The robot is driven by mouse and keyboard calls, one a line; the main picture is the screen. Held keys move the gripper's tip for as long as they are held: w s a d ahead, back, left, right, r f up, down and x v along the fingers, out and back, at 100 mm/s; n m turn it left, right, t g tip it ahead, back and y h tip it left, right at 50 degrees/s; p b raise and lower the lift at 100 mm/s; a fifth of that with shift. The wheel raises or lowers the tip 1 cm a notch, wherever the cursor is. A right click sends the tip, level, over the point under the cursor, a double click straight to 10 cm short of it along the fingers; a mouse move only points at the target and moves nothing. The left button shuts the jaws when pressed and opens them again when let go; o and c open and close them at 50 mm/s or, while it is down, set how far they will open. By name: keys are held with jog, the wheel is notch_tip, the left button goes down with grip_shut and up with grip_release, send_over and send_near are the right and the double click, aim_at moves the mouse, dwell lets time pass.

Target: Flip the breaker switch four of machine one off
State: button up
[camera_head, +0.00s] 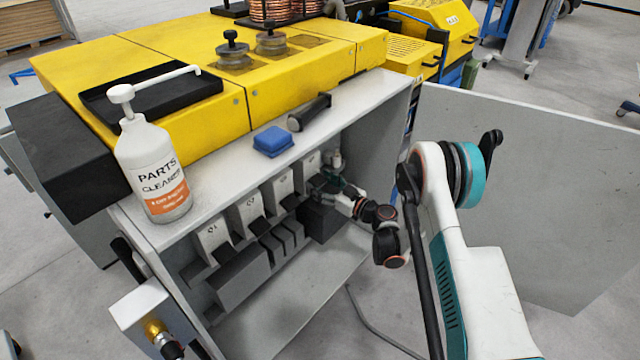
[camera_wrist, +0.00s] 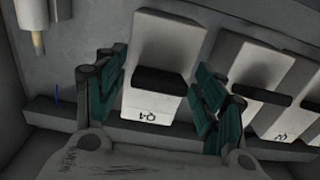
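In the head view, a row of white breakers stands inside the open grey cabinet (camera_head: 325,290), with Q1 (camera_head: 212,236) at the near left and Q2 (camera_head: 246,213) beside it. My gripper (camera_head: 328,183) is inside the cabinet at the far right end of the row, in front of the fourth breaker (camera_head: 306,166). In the wrist view, the breaker labelled Q4 (camera_wrist: 168,42) is in the middle, with its black lever (camera_wrist: 160,82) sticking out. My gripper (camera_wrist: 161,78) is open, with one teal finger on each side of Q4. Contact with the lever cannot be told.
More breakers (camera_wrist: 258,82) stand close to the right finger in the wrist view. On the cabinet top are a parts cleaner bottle (camera_head: 153,168), a blue block (camera_head: 272,141) and a black-handled tool (camera_head: 309,112). The open cabinet door (camera_head: 530,190) stands right of my arm.

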aim_at(321, 182)
jog(key=c, duration=0.8)
jog(key=shift+o, duration=0.2)
jog(key=shift+a+f+t+y, duration=0.1)
jog(key=shift+f+t+y, duration=0.2)
jog(key=shift+t+y, duration=0.2)
jog(key=o, duration=1.1)
notch_tip(321, 182, up, 10)
